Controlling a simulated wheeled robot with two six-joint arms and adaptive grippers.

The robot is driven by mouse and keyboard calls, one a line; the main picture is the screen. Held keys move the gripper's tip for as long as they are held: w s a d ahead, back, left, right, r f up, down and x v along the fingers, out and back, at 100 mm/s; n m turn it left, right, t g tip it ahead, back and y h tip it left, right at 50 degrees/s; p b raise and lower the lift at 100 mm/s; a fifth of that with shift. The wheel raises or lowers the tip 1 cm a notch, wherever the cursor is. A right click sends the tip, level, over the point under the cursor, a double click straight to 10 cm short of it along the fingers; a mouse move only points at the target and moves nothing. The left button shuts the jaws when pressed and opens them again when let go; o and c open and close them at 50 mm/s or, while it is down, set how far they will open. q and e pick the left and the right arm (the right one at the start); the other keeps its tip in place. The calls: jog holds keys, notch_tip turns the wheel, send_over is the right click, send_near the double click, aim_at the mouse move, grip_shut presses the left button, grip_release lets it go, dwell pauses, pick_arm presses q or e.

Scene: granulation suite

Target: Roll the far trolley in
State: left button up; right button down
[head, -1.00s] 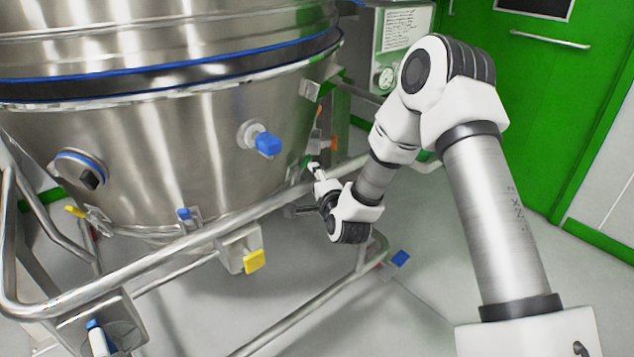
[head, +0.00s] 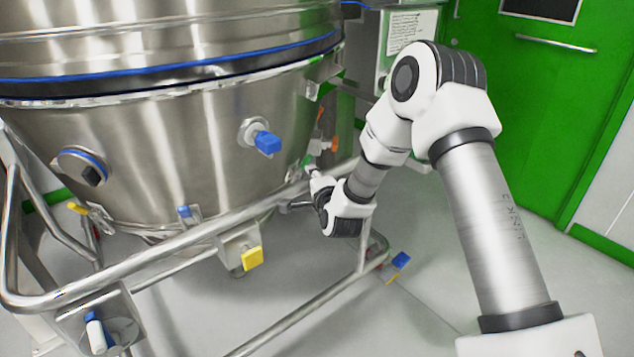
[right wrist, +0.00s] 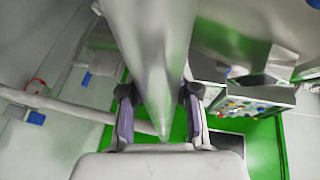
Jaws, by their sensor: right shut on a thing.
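The trolley is a tubular steel frame with a front push rail (head: 150,255), carrying a large conical steel bowl (head: 190,160). My right gripper (head: 303,197) is at the right part of this rail. In the right wrist view the right gripper's two fingers (right wrist: 159,118) lie on both sides of the shiny rail (right wrist: 150,45), shut on it. The fingertips are partly hidden by the wrist in the head view. My left gripper is not in view.
A green door (head: 545,110) with a bar handle is at the far right. Blue-tagged castors sit at the frame's lower corners. Bare grey floor (head: 420,290) lies right of the frame.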

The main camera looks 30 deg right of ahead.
jog(key=c, duration=0.8)
grip_release()
jog(key=shift+r, duration=0.25)
jog(key=shift+a, duration=0.15)
jog(key=shift+s+f, duration=0.1)
jog(key=v, duration=1.1)
jog(key=shift+s+a, duration=0.2)
jog(key=shift+s, duration=0.15)
